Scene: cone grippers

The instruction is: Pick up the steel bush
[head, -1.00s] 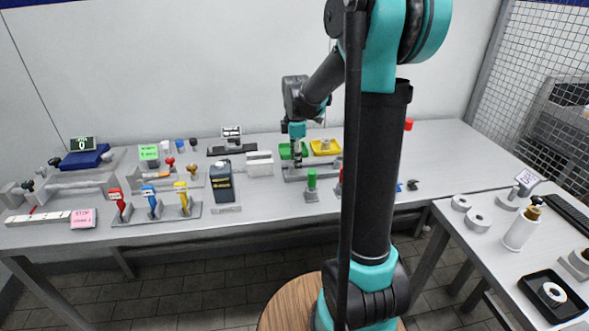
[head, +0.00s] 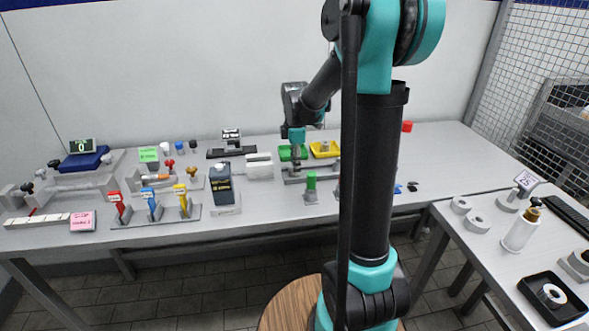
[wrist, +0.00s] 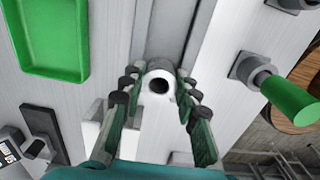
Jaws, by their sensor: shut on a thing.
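The steel bush (wrist: 160,70) is a pale, round, hollow piece with a dark bore, seen end-on in the middle of the wrist view. My gripper (wrist: 157,84) has its two dark green, black-jointed fingers on the left and right sides of the bush, closed on it. In the head view my gripper (head: 298,150) points down at the grey rail fixture (head: 290,180) on the long bench. The bush is too small there to make out clearly. In the wrist view a pale grey channel of the fixture lies beyond the bush.
A green tray (head: 286,153) and a yellow tray (head: 325,149) stand just behind the fixture. My arm hides part of the bench.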

